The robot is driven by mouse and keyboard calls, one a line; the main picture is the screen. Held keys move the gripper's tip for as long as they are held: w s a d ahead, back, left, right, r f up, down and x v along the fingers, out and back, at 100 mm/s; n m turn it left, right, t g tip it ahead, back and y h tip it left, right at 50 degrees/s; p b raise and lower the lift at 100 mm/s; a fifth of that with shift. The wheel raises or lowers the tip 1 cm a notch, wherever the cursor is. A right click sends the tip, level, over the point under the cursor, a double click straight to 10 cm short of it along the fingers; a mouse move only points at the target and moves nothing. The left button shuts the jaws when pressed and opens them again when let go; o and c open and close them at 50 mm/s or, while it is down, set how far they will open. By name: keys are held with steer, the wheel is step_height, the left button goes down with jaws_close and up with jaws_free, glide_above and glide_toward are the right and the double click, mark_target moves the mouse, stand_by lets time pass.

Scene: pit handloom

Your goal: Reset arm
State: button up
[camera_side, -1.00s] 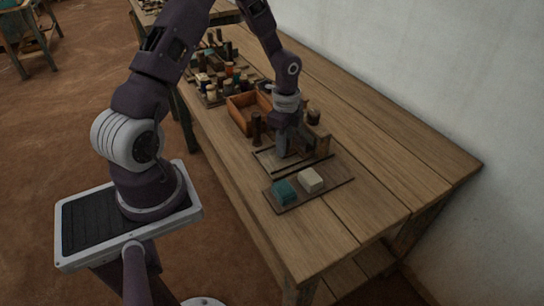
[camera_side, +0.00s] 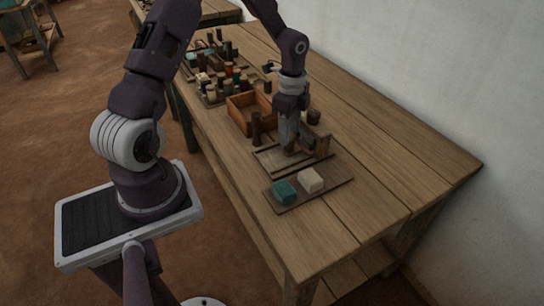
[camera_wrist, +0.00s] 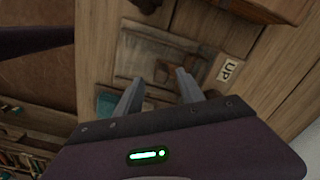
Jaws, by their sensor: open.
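My gripper (camera_side: 290,140) hangs over the wooden table (camera_side: 390,165), above a shallow wooden frame or tray (camera_side: 268,160). In the wrist view my gripper (camera_wrist: 158,82) shows two grey fingers spread apart with nothing between them. A teal block (camera_side: 285,192) and a cream block (camera_side: 311,180) rest on a dark board (camera_side: 340,182) in front of the gripper. A teal thing (camera_wrist: 106,104) also shows beside the left finger in the wrist view. Part of the frame is hidden behind the fingers.
An open wooden box (camera_side: 243,117) stands behind the gripper, with a dark peg (camera_side: 256,130) beside it. Several spools (camera_side: 222,85) crowd the table farther back. The table's right side is clear.

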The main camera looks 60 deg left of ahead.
steer(key=shift+r, duration=1.15)
steer(key=s+d+r+n+t+y, duration=0.1)
steer(key=s+d+r+n, duration=0.25)
steer(key=r, duration=0.45)
steer(key=s+d+r+n+t+y, duration=0.1)
steer(key=s+d+r+n, duration=0.1)
steer(key=s+d+r, duration=0.45)
steer(key=s+d+r+n+t+h, duration=0.1)
steer(key=s+d+r+n, duration=0.1)
steer(key=s, duration=0.4)
steer(key=s+d+r+n+t+h, duration=0.1)
steer(key=s+d+r+n+t, duration=0.1)
steer(key=s+d+r+n, duration=0.1)
steer(key=s+r+n, duration=0.1)
steer(key=s+r, duration=0.1)
steer(key=s, duration=0.1)
steer(key=shift+t, duration=0.3)
